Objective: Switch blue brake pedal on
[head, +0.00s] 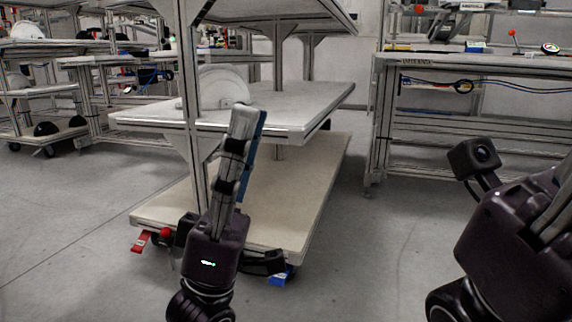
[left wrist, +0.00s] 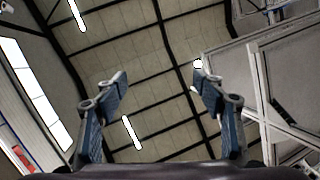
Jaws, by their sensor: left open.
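The blue brake pedal (head: 280,276) is low at the front right corner of the wheeled cart, near the floor. My left gripper (head: 250,110) points upward in front of the cart, well above the pedal and apart from it. In the left wrist view its two fingers (left wrist: 160,78) are spread apart with nothing between them. My left wrist hides part of the cart's front edge. My right gripper (head: 553,215) is at the right edge, partly cut off; its fingertips are not shown.
The shelved cart (head: 300,250) carries a white helmet shell (head: 222,87) on its middle shelf. A red pedal (head: 141,241) is at its front left corner. A workbench (head: 470,62) stands at the right, other racks (head: 50,92) at the left. Grey floor (head: 365,260) is clear between cart and bench.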

